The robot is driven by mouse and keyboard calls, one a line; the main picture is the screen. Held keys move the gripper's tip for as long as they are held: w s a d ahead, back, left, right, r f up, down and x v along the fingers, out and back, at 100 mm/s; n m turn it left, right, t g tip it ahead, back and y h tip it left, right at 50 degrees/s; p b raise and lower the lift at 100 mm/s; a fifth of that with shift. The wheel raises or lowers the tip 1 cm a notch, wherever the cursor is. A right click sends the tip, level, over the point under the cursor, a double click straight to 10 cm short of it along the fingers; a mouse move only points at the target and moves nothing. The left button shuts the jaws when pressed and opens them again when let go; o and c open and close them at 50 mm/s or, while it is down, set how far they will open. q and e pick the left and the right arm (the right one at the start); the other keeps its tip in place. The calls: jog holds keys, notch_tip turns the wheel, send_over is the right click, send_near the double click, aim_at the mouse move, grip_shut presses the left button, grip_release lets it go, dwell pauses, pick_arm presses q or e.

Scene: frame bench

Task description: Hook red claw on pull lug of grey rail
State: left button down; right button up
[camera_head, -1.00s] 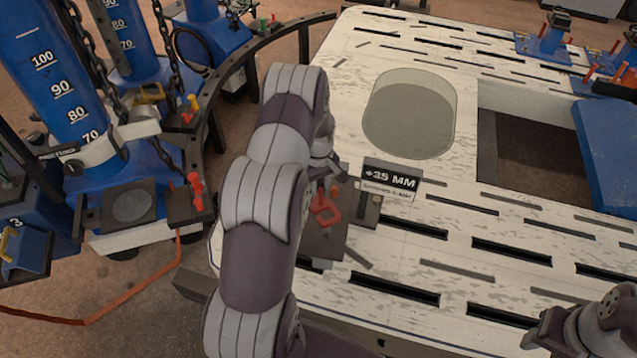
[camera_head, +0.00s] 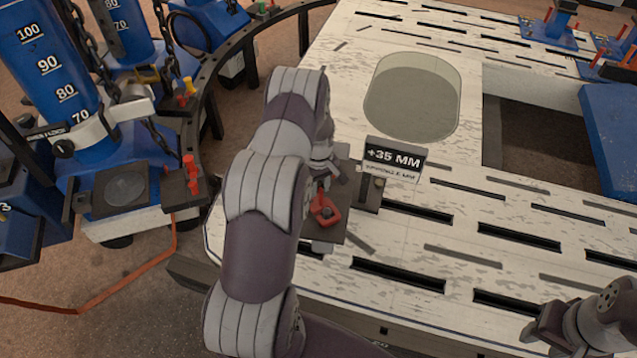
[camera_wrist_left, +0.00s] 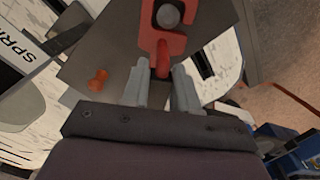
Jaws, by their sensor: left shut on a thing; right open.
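The red claw (camera_wrist_left: 160,40) is between the two fingers of my left gripper (camera_wrist_left: 161,76), which are shut on its stem. In the left wrist view its open hook points away from the gripper, and a round grey peg head (camera_wrist_left: 168,15) shows inside the hook. I cannot tell whether that peg is the pull lug. In the head view the claw (camera_head: 325,211) is over a dark plate (camera_head: 328,234) at the bench edge, and my left arm partly hides the gripper. I cannot single out the grey rail. My right gripper (camera_head: 545,330) is open and empty at bottom right.
A "+35 MM" sign (camera_head: 393,158) stands right beside the dark plate. The slotted white bench (camera_head: 470,215) is mostly clear, with a rectangular opening (camera_head: 535,140) and a blue part at right. Blue posts with chains (camera_head: 50,65) stand at left.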

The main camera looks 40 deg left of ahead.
pick_arm(q)
jog(key=c, duration=0.8)
grip_release()
notch_tip(320, 180, up, 13)
jog(key=shift+f, duration=0.15)
